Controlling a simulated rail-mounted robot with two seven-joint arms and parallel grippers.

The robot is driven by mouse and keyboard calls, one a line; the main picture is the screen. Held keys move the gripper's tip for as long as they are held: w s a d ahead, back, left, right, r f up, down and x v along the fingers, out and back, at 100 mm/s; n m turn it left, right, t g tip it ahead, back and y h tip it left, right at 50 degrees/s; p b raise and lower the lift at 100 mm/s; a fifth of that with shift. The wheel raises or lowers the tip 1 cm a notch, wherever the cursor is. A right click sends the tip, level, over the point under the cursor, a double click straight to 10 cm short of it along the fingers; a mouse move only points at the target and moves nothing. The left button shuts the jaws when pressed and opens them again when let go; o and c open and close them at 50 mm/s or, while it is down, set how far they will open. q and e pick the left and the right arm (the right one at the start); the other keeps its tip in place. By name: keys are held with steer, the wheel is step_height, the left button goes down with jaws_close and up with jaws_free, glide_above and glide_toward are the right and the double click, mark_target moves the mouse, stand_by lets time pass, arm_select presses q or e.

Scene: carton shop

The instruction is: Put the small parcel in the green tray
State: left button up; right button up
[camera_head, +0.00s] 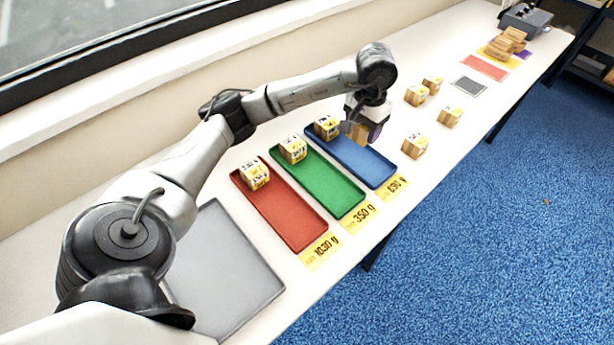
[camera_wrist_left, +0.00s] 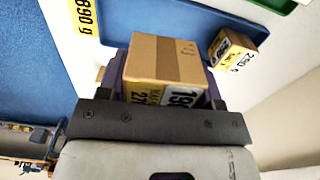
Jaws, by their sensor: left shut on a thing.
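My left gripper (camera_head: 366,130) is shut on a brown cardboard parcel (camera_wrist_left: 165,62) and holds it over the blue tray (camera_head: 376,172). In the left wrist view the parcel sits between the fingers, with a tape band across it and white printed labels on its near side. The green tray (camera_head: 335,190) lies between the blue tray and the red tray (camera_head: 290,220). A small labelled parcel (camera_head: 293,150) stands at the green tray's far end. The head view hides much of the held parcel behind the gripper. My right gripper is not in view.
A parcel (camera_head: 326,127) stands at the blue tray's far end and another (camera_head: 254,175) in the red one. Several parcels stand right of the trays, such as one (camera_head: 415,146) near the front edge. A yellow 350 g card (camera_head: 359,217) lies before the green tray.

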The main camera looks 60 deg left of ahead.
arm_select(q)
steer(key=shift+m, duration=0.3)
glide_above(315, 174)
step_height(315, 174, down, 7)
steer(key=shift+s+f, duration=0.1)
steer(key=shift+s, duration=0.05)
steer(key=shift+f, duration=1.95)
steer(key=shift+f, duration=0.2)
steer(key=o, duration=1)
steer(key=shift+r, duration=0.15)
step_height(315, 174, up, 12)
steer(key=shift+r+p, duration=0.1)
steer(key=shift+p, duration=0.2)
